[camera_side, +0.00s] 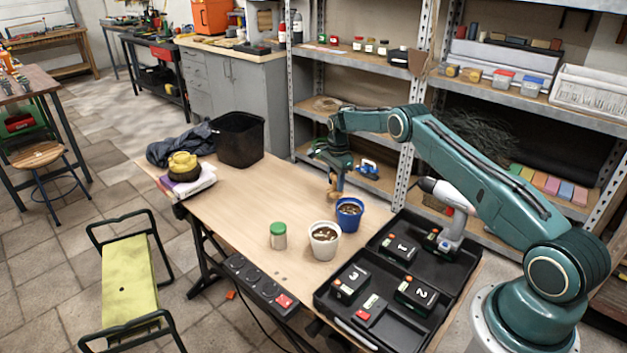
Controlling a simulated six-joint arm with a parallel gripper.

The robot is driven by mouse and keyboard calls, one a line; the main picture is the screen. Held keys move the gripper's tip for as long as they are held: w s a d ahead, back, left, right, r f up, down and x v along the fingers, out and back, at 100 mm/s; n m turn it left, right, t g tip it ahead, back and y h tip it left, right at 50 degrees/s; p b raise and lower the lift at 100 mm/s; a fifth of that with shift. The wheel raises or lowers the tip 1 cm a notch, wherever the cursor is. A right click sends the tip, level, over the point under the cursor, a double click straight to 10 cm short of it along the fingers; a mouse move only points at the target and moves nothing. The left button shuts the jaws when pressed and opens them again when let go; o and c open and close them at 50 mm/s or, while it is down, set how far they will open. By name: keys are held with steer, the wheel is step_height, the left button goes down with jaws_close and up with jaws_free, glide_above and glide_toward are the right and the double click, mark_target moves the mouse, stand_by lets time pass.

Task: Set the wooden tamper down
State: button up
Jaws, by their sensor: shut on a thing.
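My gripper (337,176) is over the far part of the wooden workbench (225,205), pointing down and shut on the wooden tamper (334,190). The tamper is a small light-brown piece below the jaws, just behind and left of a blue pot (349,215). Its upper part is hidden by the jaws. I cannot tell whether its lower end touches the bench.
A white pot (324,241) and a green-lidded jar (278,236) stand in front. A black case (400,285) with numbered batteries and a drill (448,215) fills the right. A black bin (240,139) stands at the back left. The bench's left middle is clear.

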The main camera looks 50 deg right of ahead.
steer(key=shift+f, duration=1.95)
steer(key=shift+f, duration=0.15)
steer(key=o, duration=0.9)
step_height(320, 180, up, 12)
steer(key=shift+r, duration=0.15)
steer(key=shift+r, duration=0.1)
